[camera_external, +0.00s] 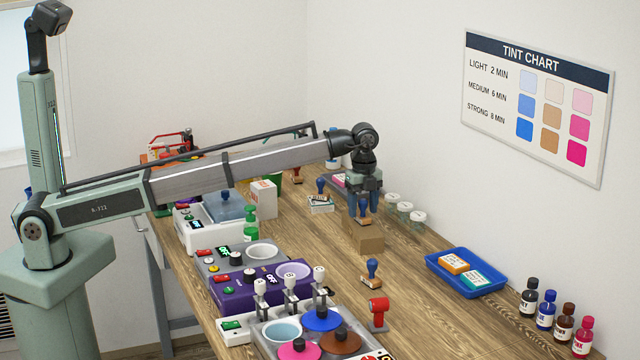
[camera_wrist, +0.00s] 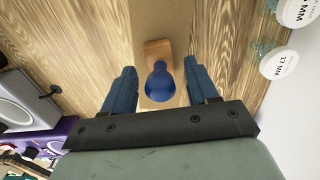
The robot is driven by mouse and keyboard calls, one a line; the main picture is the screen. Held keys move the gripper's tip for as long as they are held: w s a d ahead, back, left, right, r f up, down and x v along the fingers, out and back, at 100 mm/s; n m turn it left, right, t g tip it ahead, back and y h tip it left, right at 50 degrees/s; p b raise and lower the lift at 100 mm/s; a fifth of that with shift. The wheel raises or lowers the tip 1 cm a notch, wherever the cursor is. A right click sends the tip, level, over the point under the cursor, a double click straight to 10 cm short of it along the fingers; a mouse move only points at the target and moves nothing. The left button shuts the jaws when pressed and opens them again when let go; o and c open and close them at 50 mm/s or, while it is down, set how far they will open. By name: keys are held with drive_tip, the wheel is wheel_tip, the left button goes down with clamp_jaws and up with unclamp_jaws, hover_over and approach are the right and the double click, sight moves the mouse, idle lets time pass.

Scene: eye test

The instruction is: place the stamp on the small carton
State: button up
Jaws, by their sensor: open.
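The stamp (camera_external: 363,206), with a blue knob handle and a wooden base, stands upright on the small carton (camera_external: 370,243), a plain brown box on the wooden table. My gripper (camera_external: 364,210) is open above the carton, one finger on each side of the stamp's handle. In the wrist view, the blue knob (camera_wrist: 160,84) lies between the two blue fingers (camera_wrist: 158,90), with gaps on both sides. The carton's top (camera_wrist: 180,45) shows around the wooden base. The underside of the stamp is hidden.
Another blue-handled stamp (camera_external: 371,270) stands in front of the carton, and one (camera_external: 320,190) stands behind. Small lidded jars (camera_external: 404,211) are close on the right. A blue tray (camera_external: 466,281) and ink bottles (camera_external: 546,308) lie farther right. Machines (camera_external: 240,285) fill the left side.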

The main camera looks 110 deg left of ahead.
sight(363, 200)
wheel_tip(363, 200, up, 10)
drive_tip(key=shift+r, duration=0.1)
idle(0.4)
drive_tip(key=shift+d, duration=0.1)
